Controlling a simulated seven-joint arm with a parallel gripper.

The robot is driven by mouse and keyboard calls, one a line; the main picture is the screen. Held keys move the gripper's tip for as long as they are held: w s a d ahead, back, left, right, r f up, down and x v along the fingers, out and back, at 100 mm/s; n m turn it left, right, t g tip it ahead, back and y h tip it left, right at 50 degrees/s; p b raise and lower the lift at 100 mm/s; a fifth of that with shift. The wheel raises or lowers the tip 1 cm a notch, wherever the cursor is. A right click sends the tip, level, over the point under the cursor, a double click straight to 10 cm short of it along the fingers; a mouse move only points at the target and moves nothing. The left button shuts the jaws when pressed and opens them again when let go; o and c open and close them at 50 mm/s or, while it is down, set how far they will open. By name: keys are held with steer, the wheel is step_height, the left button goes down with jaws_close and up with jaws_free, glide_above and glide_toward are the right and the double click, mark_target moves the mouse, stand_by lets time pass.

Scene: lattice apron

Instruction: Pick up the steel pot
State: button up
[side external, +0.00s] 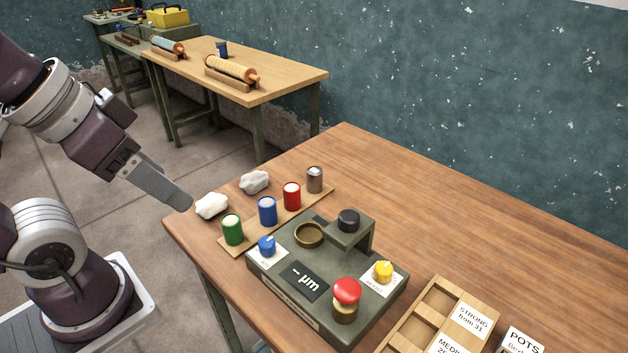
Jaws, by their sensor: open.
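The steel pot (315,180) is a small grey metal cylinder. It stands upright at the far right end of a thin wooden board, in a row with a red pot (292,197), a blue pot (268,212) and a green pot (232,230).
Two white crumpled lumps (254,182) lie left of the pots. A dark green device (330,309) with a black knob, a red button and blue and yellow dials stands in front. A wooden sorting tray (408,338) is at lower right. The table's far right is clear.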

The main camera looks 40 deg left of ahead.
mark_target(310, 172)
steer(key=w+a+f+m+t+y, duration=0.1)
steer(key=w+a+f, duration=0.1)
steer(key=w+a, duration=0.6)
steer(key=w+a+f+t+y, duration=0.2)
steer(key=w+a, duration=0.1)
steer(key=w, duration=0.9)
steer(key=w+a+f+m+t+h, duration=0.15)
steer(key=w+f+h, duration=0.25)
steer(key=f, duration=0.4)
steer(key=w+a+f+m+t+h, duration=0.1)
steer(key=w+f+t+h, duration=0.25)
steer(key=f, duration=0.45)
steer(key=shift+g+y, duration=0.25)
steer(key=shift+g, duration=0.05)
steer(key=x, duration=1.2)
steer(key=shift+w+d, duration=0.15)
steer(key=shift+d, duration=0.15)
jaws_close()
